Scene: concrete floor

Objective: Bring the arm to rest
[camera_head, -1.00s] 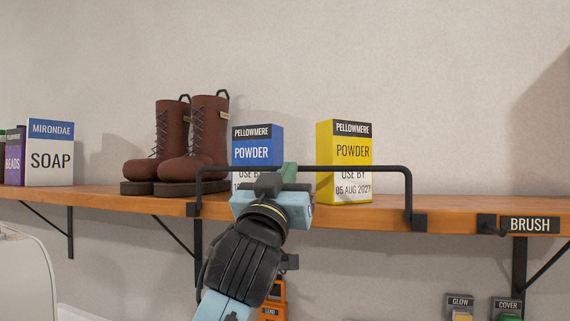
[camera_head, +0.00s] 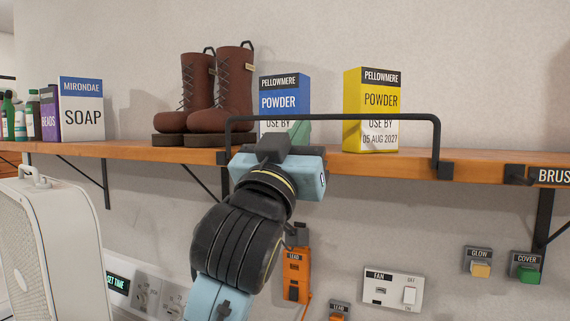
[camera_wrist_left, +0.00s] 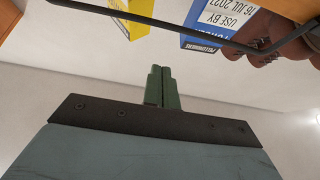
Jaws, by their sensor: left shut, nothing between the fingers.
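My left gripper (camera_head: 299,133) is in front of the shelf, close to the black rail (camera_head: 340,117) in the head view. Its green fingers are together and hold nothing; they also show closed in the left wrist view (camera_wrist_left: 162,88). The fingers overlap the lower part of the blue powder box (camera_head: 285,94) in the head view. Whether they touch the rail or box I cannot tell. My right gripper is in neither view.
A wooden shelf (camera_head: 470,160) carries brown boots (camera_head: 232,95), a yellow powder box (camera_head: 370,108) and a soap box (camera_head: 82,110). Below are a fan switch plate (camera_head: 393,289), an orange device (camera_head: 296,275) and glow and cover buttons. A white appliance (camera_head: 60,250) stands at lower left.

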